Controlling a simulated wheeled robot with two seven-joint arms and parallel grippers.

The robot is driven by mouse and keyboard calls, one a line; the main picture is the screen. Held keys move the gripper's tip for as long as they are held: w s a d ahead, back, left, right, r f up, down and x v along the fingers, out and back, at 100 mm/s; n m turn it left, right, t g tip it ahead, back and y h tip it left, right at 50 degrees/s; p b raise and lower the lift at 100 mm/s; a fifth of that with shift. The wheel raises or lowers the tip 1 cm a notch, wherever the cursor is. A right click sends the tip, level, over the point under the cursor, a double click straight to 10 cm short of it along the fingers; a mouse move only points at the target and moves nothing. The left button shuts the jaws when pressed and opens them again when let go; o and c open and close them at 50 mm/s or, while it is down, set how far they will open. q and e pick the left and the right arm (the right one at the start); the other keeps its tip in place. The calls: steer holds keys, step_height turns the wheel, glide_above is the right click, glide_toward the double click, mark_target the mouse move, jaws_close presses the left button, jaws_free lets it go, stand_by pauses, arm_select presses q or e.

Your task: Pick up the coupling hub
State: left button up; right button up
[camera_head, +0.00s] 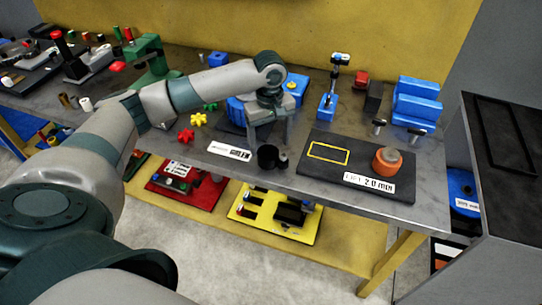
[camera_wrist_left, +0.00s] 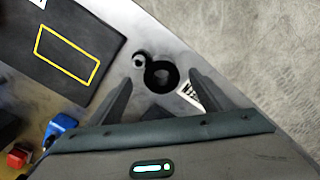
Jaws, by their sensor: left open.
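A dark round part with a hollow centre, which looks like the coupling hub (camera_head: 267,157), stands on the grey bench near its front edge. A smaller grey cylinder (camera_head: 283,160) stands against or close beside it. In the left wrist view the hub (camera_wrist_left: 160,74) shows as a black ring, with the small cylinder (camera_wrist_left: 139,59) at its upper left. My left gripper (camera_head: 269,142) points down above the hub, open and empty. In the left wrist view its fingertips (camera_wrist_left: 162,80) appear on either side of the hub; contact cannot be told. My right gripper is not in view.
A black mat (camera_head: 318,176) with a yellow rectangle and an orange round part (camera_head: 387,160) lies to the right. A white label (camera_head: 229,151) and red and yellow star-shaped parts (camera_head: 198,120) lie to the left. Blue blocks (camera_head: 416,103) stand at the back right.

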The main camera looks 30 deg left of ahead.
mark_target(269, 153)
arm_select(q)
steer(key=shift+f, duration=0.25)
steer(key=shift+f+p, duration=0.35)
steer(key=shift+f, duration=0.05)
steer(key=f+p, duration=0.1)
steer(key=f, duration=0.2)
steer(key=shift+a, duration=0.2)
steer(key=shift+f, duration=0.7)
steer(key=c, duration=1.7)
steer(key=shift+w+r, duration=0.1)
steer(key=shift+r, duration=0.05)
